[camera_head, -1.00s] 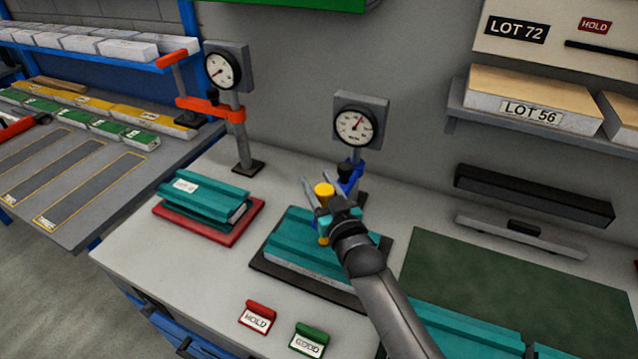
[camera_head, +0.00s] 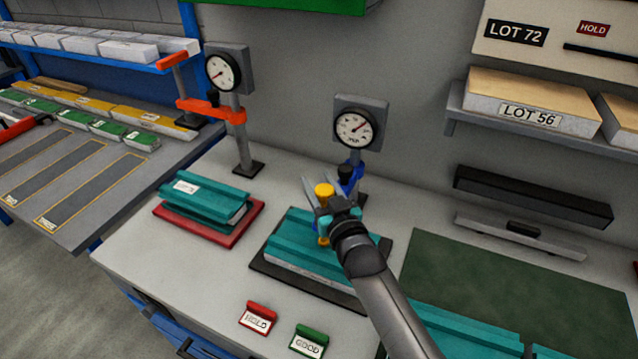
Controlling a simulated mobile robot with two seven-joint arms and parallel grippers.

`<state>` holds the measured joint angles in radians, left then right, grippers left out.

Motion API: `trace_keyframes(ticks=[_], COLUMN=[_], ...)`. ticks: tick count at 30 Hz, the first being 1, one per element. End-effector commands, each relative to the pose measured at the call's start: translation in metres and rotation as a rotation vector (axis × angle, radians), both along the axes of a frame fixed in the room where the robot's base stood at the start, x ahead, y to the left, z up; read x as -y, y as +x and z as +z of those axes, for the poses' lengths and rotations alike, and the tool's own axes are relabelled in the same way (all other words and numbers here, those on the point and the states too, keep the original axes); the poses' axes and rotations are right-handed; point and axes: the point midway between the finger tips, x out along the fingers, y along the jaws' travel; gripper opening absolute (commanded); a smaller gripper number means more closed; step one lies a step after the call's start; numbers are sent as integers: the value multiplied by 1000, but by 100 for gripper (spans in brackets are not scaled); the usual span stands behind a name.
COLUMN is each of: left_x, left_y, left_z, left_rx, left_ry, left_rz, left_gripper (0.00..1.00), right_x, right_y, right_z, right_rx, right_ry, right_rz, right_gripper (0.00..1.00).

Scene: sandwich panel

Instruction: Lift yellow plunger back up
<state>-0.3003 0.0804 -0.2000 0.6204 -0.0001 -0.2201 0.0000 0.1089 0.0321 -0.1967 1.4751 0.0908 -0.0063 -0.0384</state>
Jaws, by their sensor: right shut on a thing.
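The yellow plunger (camera_head: 324,190) stands upright at the blue gauge stand (camera_head: 354,178). Its round top shows above my right gripper (camera_head: 322,200), and its lower tip (camera_head: 323,240) shows below, at the top of a teal panel (camera_head: 300,235). I cannot tell whether the tip touches the panel. My right gripper is shut on the plunger, its arm coming in from the lower right. The dial gauge (camera_head: 356,127) above has its needle pointing to the upper right. My left gripper is not in view.
The teal panel lies on a dark plate (camera_head: 262,262). Another teal panel (camera_head: 205,197) lies on a red plate (camera_head: 245,225) under an orange gauge stand (camera_head: 228,113). A red HOLD sign (camera_head: 257,318) and a green GOOD sign (camera_head: 309,340) stand at the front edge.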

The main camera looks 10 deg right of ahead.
Motion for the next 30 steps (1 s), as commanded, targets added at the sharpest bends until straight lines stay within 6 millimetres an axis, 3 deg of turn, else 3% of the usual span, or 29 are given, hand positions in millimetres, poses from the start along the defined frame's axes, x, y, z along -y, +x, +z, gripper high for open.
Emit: trace_keyframes(ticks=[9, 20, 21, 28, 30], left_x=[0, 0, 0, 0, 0], left_y=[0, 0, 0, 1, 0], left_z=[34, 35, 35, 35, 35], left_rx=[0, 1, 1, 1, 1], left_ry=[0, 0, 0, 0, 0], left_rz=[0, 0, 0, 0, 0], left_gripper=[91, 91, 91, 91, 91], right_x=[0, 0, 0, 0, 0], right_y=[0, 1, 1, 1, 1], right_z=[37, 42, 42, 40, 39], right_rx=[3, 12, 12, 7, 5], right_ry=[2, 2, 2, 1, 1], right_rz=[0, -1, -1, 0, 0], right_gripper=[0, 0, 51, 77, 79])
